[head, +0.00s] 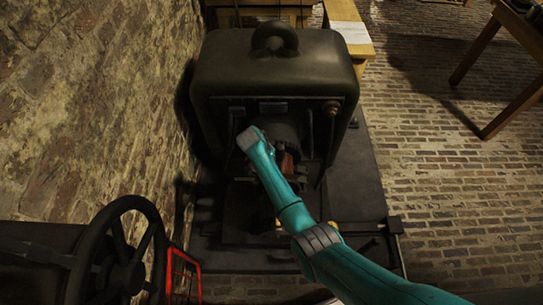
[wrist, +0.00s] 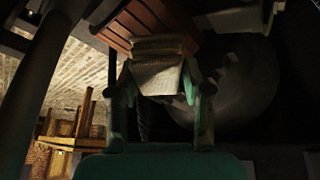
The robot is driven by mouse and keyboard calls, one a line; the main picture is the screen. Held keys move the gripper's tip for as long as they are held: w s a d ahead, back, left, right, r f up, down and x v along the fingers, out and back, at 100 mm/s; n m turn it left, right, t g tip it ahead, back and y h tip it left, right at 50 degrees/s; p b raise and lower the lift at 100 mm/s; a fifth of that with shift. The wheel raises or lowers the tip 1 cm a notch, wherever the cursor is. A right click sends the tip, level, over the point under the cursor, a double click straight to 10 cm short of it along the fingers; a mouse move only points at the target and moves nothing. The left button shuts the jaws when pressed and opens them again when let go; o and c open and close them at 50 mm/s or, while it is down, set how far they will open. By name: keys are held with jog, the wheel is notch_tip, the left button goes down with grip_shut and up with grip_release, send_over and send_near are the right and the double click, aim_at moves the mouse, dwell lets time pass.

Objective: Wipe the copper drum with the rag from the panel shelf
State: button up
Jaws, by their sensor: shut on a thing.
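The copper drum (wrist: 160,17), with reddish-brown bars side by side, shows at the top of the wrist view. In the head view only a small reddish part of it (head: 289,163) shows beside my arm, inside the dark machine. My gripper (wrist: 160,88) is shut on the rag (wrist: 158,72), a beige-grey folded cloth between its fingers. The rag's upper edge lies against or just in front of the drum's lower edge; I cannot tell if they touch. In the head view the gripper and rag are hidden by my arm and the machine.
The dark machine housing (head: 275,65) with a ring on top surrounds the work spot closely. A handwheel (head: 118,255) stands at lower left, near a red frame (head: 183,272). A rough stone wall (head: 75,110) is at left. Brick floor (head: 440,170) is open at right.

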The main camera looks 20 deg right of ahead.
jog(key=shift+f, duration=0.95)
jog(key=shift+d, duration=0.15)
jog(key=shift+s+d+r, duration=0.1)
jog(key=shift+s+d, duration=0.2)
jog(key=shift+d, duration=0.6)
jog(key=shift+s+d+r, duration=0.1)
jog(key=shift+s+d, duration=0.2)
jog(key=shift+d, duration=0.6)
jog(key=shift+f, duration=0.1)
jog(key=shift+w+a+f, duration=0.1)
jog(key=shift+w+a, duration=0.1)
jog(key=shift+a, duration=0.45)
jog(key=shift+w+a+f, duration=0.15)
jog(key=shift+a, duration=0.45)
jog(key=shift+w+a+f, duration=0.1)
jog(key=shift+w+a, duration=0.1)
jog(key=shift+a, duration=0.45)
jog(key=shift+w, duration=0.1)
jog(key=shift+s+d+r, duration=0.15)
jog(key=shift+d, duration=0.5)
jog(key=shift+s+d+r, duration=0.1)
jog(key=shift+s+d, duration=0.1)
jog(key=shift+d, duration=0.5)
jog(key=shift+s+d+r, duration=0.15)
jog(key=shift+d, duration=0.5)
